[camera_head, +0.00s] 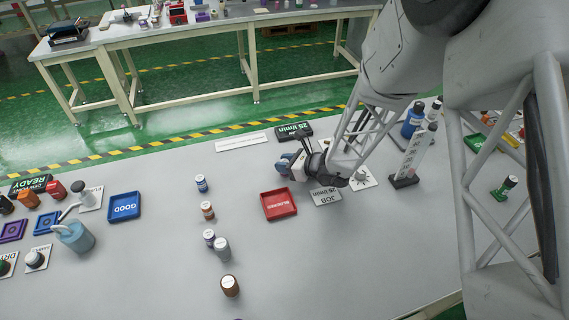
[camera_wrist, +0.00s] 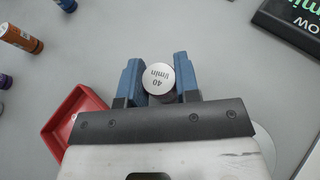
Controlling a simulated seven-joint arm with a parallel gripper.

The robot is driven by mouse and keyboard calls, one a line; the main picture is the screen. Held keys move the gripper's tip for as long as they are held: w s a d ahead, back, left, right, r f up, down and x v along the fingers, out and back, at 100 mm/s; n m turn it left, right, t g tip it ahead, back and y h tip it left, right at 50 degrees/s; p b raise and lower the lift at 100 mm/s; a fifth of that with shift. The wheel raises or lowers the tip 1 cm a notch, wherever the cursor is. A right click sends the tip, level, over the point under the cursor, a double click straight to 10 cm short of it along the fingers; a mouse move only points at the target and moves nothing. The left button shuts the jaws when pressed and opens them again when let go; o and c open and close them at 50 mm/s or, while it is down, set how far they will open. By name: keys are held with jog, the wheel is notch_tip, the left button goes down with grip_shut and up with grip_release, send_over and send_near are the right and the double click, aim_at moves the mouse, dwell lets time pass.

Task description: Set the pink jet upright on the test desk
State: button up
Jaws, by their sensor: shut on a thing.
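My gripper (camera_head: 288,163) is low over the grey desk (camera_head: 330,260), just above and right of a red tray. In the wrist view its two blue fingers (camera_wrist: 157,68) are shut on a small round jet (camera_wrist: 158,78). The jet's pale grey end faces the camera and reads "40 l/min". Its side is mostly hidden, so I cannot tell its colour, or whether its far end touches the desk. No other clearly pink jet stands out.
The red tray (camera_head: 266,207) and a JOB card (camera_head: 326,198) lie close to my gripper. Several small bottles (camera_head: 222,248) stand left of the tray. A blue GOOD tray (camera_head: 138,207) is farther left. A column stand (camera_head: 404,181) is at right. The front middle is clear.

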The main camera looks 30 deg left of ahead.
jog(key=shift+f, duration=0.15)
jog(key=o, duration=0.9)
jog(key=shift+o, duration=0.2)
jog(key=shift+v, duration=6.05)
